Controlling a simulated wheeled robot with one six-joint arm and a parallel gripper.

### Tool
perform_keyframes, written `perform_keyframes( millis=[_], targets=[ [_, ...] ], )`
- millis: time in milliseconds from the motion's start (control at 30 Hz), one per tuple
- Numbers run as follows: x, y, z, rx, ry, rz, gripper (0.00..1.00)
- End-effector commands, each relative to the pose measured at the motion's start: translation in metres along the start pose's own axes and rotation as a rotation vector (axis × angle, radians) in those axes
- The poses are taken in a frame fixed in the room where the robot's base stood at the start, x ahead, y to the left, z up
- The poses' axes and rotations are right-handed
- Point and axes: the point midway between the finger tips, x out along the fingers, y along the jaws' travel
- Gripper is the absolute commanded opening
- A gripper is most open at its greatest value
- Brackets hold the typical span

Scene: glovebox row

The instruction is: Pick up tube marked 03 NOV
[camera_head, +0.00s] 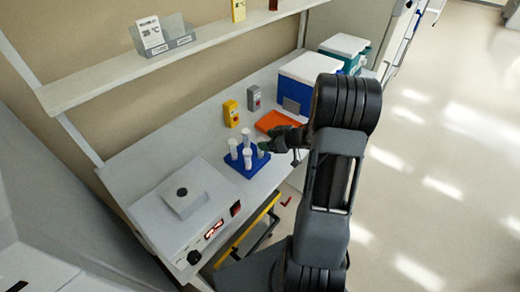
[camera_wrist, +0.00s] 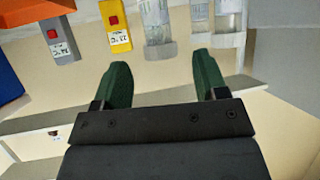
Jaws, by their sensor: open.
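Several white-capped clear tubes (camera_head: 233,149) stand upright in a blue rack (camera_head: 244,168) on the bench in the head view. No date on them is readable there, so I cannot tell which is 03 NOV. My gripper (camera_head: 272,145) is just right of the rack, close to the rightmost tube, and the arm hides part of this area. In the wrist view, which looks upside down, my gripper (camera_wrist: 162,61) has its green fingers apart with nothing held. A labelled tube (camera_wrist: 158,22) shows at the top beyond the gap between the fingers; its writing is unreadable.
A yellow device (camera_head: 231,113) and a grey device (camera_head: 254,98) stand behind the rack. An orange tray (camera_head: 279,120) and a blue cooler (camera_head: 310,80) are beyond the gripper. A white machine (camera_head: 185,200) is left of the rack. A shelf (camera_head: 90,82) hangs above.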

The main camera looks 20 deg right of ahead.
Motion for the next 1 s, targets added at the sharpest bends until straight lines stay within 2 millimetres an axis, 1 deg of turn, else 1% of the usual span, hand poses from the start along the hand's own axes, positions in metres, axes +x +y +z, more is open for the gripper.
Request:
perform_keyframes(
  millis=[167, 400, 500, 600, 833, 1000],
  targets=[
    [0.01, -0.001, 0.0, 0.0, 0.0, -0.002, 0.66],
    [0.043, -0.002, 0.001, -0.002, -0.001, -0.003, 0.66],
    [0.051, -0.003, 0.002, -0.001, -0.002, -0.002, 0.66],
    [0.055, -0.002, 0.002, -0.001, -0.001, 0.001, 0.66],
    [0.055, -0.002, 0.002, -0.001, -0.001, 0.001, 0.66],
    [0.055, -0.002, 0.002, -0.001, -0.001, 0.001, 0.5]
  ],
)
